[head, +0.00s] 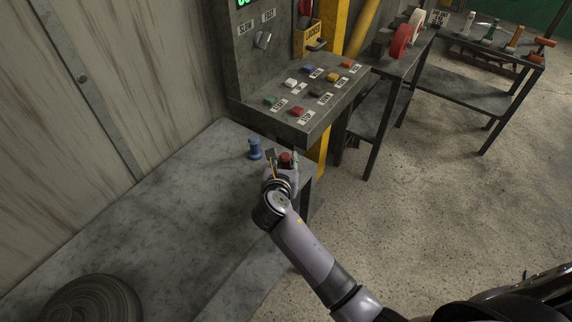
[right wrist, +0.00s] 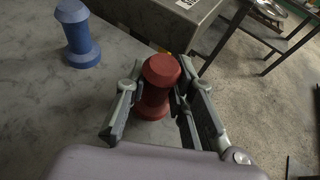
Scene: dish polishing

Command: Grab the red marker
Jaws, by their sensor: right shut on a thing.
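The red marker (right wrist: 158,88) is a spool-shaped piece with wide ends and a narrower waist. It stands upright between the fingers of my right gripper (right wrist: 155,105) in the right wrist view. In the head view my right gripper (head: 282,165) is at the right edge of the grey table, and only the top of the red marker (head: 286,158) shows there. The right gripper is shut on the red marker. I cannot tell whether the marker's base touches the table. My left gripper is not in view.
A blue marker (head: 254,149) of like shape stands on the grey table (head: 190,190), left of the right gripper. A control panel with coloured buttons (head: 318,92) overhangs close behind. A dark ribbed disc (head: 92,303) lies at the table's lower left. Floor is open to the right.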

